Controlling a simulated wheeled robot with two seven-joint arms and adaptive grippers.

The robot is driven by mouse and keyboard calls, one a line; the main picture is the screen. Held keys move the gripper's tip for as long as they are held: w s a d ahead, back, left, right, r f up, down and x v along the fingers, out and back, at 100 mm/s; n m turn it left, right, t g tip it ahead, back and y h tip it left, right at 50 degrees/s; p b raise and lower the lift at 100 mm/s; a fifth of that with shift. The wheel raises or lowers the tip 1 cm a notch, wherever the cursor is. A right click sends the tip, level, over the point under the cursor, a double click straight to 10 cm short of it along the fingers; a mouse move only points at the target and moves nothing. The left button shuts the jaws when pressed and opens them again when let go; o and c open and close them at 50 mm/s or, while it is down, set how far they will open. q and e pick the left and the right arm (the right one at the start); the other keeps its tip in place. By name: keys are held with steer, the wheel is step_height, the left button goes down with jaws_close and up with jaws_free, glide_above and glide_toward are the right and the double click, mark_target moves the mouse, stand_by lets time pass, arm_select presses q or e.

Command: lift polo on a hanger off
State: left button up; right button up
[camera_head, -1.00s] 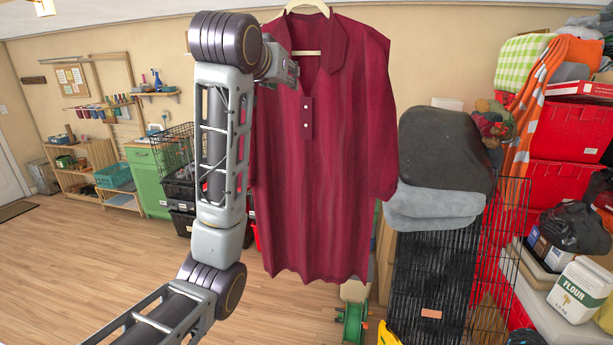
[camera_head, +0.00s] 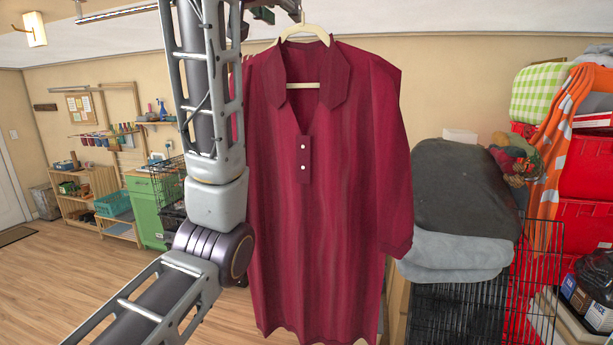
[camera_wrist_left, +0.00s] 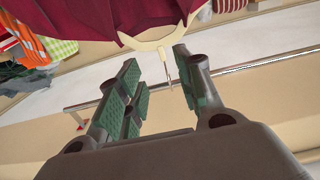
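A dark red polo (camera_head: 325,190) with a collar and two white buttons hangs upright on a cream hanger (camera_head: 305,30) in the head view. In the left wrist view the hanger (camera_wrist_left: 160,42) and part of the polo (camera_wrist_left: 110,15) show at the top. My left gripper (camera_wrist_left: 157,60) is open, with green-padded fingers on either side of the thin hanger hook. I see no finger contact with the hook. In the head view my arm covers the polo's left edge, and the gripper is only partly seen near the hook. My right gripper is out of view.
A metal rail (camera_wrist_left: 255,63) runs behind the fingers; whether the hook rests on it is unclear. Folded grey blankets (camera_head: 460,200) sit on a black wire crate (camera_head: 455,310) right of the polo. Red totes (camera_head: 585,165) are stacked farther right. The wooden floor at left is clear.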

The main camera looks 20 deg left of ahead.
arm_select(q)
steer(key=w+p, duration=0.2)
steer(key=w, duration=0.6)
steer(key=shift+w+r+p, duration=0.3)
steer(key=shift+p, duration=0.05)
stand_by(0.3)
stand_by(0.4)
steer(key=shift+w+p, duration=1.4)
steer(key=shift+w, duration=1.15)
steer(key=shift+c, duration=0.2)
jaws_close()
